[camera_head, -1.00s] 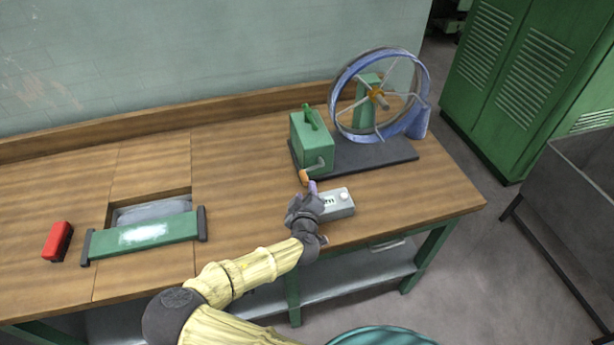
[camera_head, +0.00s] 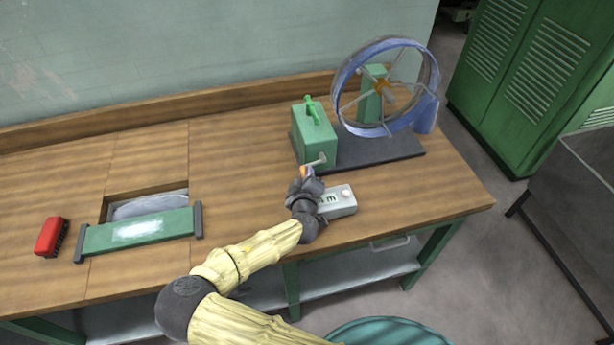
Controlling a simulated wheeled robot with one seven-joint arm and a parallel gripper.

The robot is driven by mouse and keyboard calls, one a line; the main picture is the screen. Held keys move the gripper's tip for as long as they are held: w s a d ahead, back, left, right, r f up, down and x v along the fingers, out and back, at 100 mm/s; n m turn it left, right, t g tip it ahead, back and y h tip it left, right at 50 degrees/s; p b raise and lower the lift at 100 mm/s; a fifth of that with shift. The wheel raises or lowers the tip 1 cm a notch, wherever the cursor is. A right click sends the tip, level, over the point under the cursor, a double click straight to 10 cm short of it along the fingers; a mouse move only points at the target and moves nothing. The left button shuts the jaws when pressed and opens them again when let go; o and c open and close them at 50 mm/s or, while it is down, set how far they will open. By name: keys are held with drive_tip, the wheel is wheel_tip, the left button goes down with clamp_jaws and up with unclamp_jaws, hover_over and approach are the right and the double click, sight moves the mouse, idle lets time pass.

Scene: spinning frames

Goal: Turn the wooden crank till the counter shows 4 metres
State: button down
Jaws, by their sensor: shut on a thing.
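The green crank box (camera_head: 316,141) stands on a dark base plate at the left of the blue spinning wheel (camera_head: 432,112). Its metal crank arm (camera_head: 318,162) comes out of the front. The wooden crank handle (camera_head: 304,171) is mostly hidden by my gripper (camera_head: 306,175), which is shut on it. The grey counter (camera_head: 344,206) lies on the bench just right of my gripper. An "m" shows on its display, but my wrist covers part of it and I cannot read the number.
A green-framed panel (camera_head: 110,236) lies by a recess in the wooden bench (camera_head: 240,165). A red block-like object (camera_head: 50,237) lies farther left. Green lockers (camera_head: 530,75) and a grey bin (camera_head: 580,200) stand right of the bench. The middle of the bench is clear.

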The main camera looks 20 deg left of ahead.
drive_tip(key=shift+a, duration=0.1)
drive_tip(key=shift+r+m+g+y+p, duration=0.45)
drive_tip(key=shift+r+m+p, duration=0.2)
drive_tip(key=shift+m, duration=0.25)
drive_tip(key=c, duration=1.3)
unclamp_jaws()
drive_tip(key=shift+s+r, duration=0.1)
drive_tip(key=p+v, duration=0.2)
drive_tip(key=v, duration=1.5)
drive_tip(key=shift+p, duration=0.35)
drive_tip(key=shift+s, duration=0.15)
